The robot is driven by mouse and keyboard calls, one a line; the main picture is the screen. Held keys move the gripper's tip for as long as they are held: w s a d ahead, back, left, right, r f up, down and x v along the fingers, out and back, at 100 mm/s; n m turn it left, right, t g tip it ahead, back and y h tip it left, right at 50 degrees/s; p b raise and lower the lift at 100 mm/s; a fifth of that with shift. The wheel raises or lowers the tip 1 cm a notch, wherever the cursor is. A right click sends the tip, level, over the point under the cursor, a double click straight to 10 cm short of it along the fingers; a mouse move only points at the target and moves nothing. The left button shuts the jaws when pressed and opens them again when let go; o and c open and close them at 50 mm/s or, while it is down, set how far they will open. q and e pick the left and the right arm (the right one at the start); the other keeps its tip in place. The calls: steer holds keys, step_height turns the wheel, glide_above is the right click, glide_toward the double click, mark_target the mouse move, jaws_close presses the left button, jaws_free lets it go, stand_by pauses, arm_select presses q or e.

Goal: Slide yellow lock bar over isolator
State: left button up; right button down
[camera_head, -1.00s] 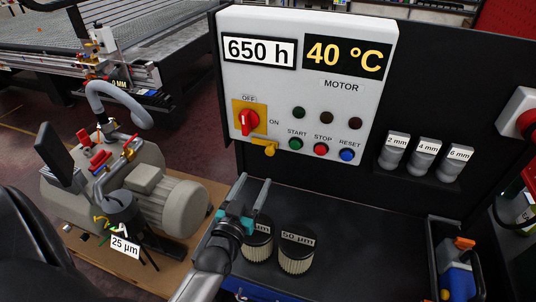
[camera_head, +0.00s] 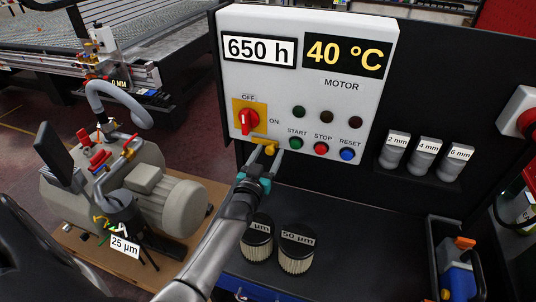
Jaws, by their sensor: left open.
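The isolator (camera_head: 249,117) is a red rotary switch on a yellow plate at the lower left of the white control panel, its knob upright toward OFF. The yellow lock bar (camera_head: 262,141) sits just below that plate, on the panel's lower edge. My left gripper (camera_head: 265,158) reaches up from below, open, with its two grey fingers at the lock bar's lower part, one on each side as seen here. Whether the fingers touch the bar I cannot tell. My right gripper is not in view.
Green, red and blue buttons (camera_head: 321,149) lie right of the lock bar. Two filters (camera_head: 296,252) stand on the dark shelf below, close to my left arm. A pump (camera_head: 160,195) stands at left. Labelled grey cylinders (camera_head: 425,156) sit at right.

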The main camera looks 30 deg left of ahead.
arm_select(q)
jaws_close()
stand_by(0.5)
steer(key=shift+a, duration=0.1)
stand_by(0.8)
